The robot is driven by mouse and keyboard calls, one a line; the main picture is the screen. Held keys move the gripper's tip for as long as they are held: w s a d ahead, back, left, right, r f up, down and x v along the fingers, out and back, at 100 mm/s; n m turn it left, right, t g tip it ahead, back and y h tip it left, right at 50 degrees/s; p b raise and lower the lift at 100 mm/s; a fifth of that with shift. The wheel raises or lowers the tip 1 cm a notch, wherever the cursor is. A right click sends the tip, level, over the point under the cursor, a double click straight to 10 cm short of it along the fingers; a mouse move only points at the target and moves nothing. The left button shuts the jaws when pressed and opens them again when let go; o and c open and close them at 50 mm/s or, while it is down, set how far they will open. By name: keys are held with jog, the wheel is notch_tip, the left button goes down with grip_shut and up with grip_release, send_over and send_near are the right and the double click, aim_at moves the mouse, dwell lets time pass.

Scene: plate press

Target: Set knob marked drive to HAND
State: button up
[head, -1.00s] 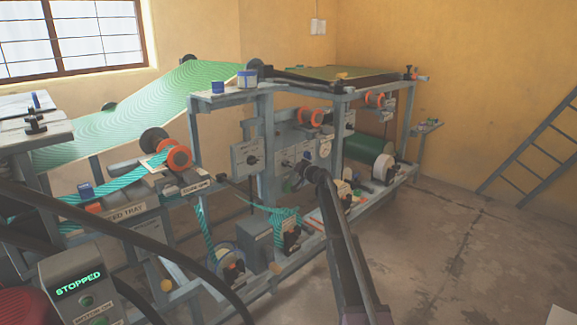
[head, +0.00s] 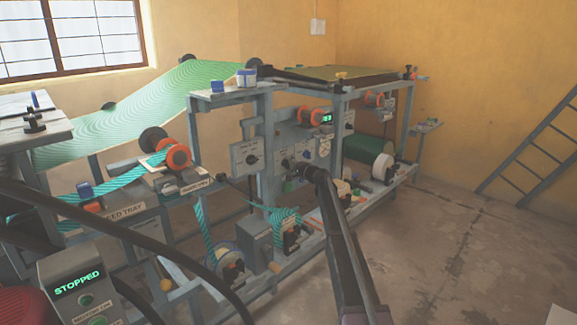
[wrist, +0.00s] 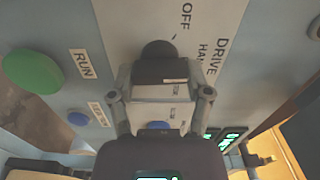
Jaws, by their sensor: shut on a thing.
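The drive panel (wrist: 213,22) is pale, with the words OFF, HAND and DRIVE in the wrist view. A dark round knob (wrist: 158,49) is at its middle, beside the OFF and HAND marks. My gripper (wrist: 161,78) is shut on the knob, one finger on each side. The fingers and the gripper body hide part of the knob, and I cannot tell for sure which mark it points to. In the head view my gripper (head: 288,164) is at the front of the press panel, and the knob is too small to make out.
A green button (wrist: 33,72) marked RUN and a blue button (wrist: 78,118) sit left of the knob. Green-lit displays (wrist: 228,138) are at lower right. The stand at lower left reads STOPPED (head: 79,282). Floor right of the press (head: 450,240) is clear.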

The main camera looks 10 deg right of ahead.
jog(key=shift+a+m, duration=0.1)
jog(key=shift+m, duration=0.3)
jog(key=o, duration=1.1)
jog(key=shift+o, duration=0.2)
jog(key=v, duration=1.2)
